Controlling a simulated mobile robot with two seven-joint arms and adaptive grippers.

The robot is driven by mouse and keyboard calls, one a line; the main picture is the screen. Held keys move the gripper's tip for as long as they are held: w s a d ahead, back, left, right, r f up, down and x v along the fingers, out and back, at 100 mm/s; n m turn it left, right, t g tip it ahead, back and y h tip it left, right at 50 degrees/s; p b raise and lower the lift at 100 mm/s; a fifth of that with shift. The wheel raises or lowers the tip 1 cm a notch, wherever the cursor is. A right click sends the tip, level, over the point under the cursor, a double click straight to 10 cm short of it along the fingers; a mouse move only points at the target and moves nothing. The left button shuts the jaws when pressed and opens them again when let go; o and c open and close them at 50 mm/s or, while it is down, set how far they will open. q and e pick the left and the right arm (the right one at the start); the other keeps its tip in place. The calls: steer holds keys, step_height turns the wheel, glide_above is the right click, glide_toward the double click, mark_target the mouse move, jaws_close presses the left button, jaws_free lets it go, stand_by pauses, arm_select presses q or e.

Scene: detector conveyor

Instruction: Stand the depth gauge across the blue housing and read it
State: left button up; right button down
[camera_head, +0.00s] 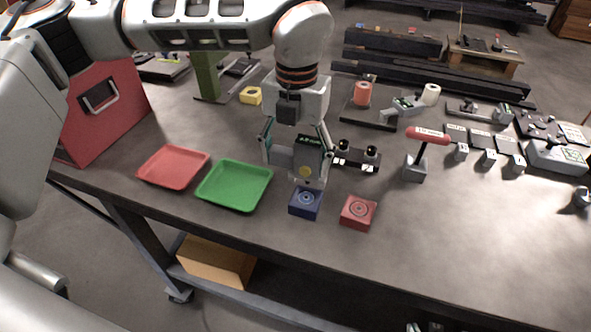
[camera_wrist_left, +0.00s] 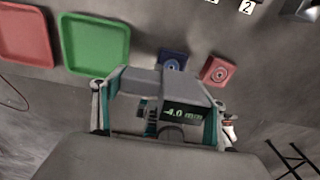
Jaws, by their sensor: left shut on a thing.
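My left gripper (camera_head: 297,148) is shut on the grey depth gauge (camera_head: 281,158), with a finger at each side. It also shows in the left wrist view (camera_wrist_left: 156,106), where the gauge's (camera_wrist_left: 135,80) dark display reads what looks like -4.0 mm in green. In the head view the gauge's lower end is at the back edge of the blue housing (camera_head: 305,207). In the wrist view the blue housing (camera_wrist_left: 171,64) shows partly behind the gauge's edge, its ringed top in sight. I cannot tell whether they touch. My right gripper is not in view.
A red housing (camera_head: 358,213) stands right of the blue one. A green tray (camera_head: 235,205) and a red tray (camera_head: 172,184) lie to the left. A black block with two posts (camera_head: 356,163) and a red-topped stand (camera_head: 415,172) are nearby. The front right tabletop is clear.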

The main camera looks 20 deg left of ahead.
mark_target(295, 176)
arm_select(q)
steer(key=shift+f, duration=1.85)
steer(key=shift+f+b, duration=0.45)
steer(key=shift+f, duration=0.15)
steer(key=o, duration=1.4)
steer(key=shift+o, duration=0.3)
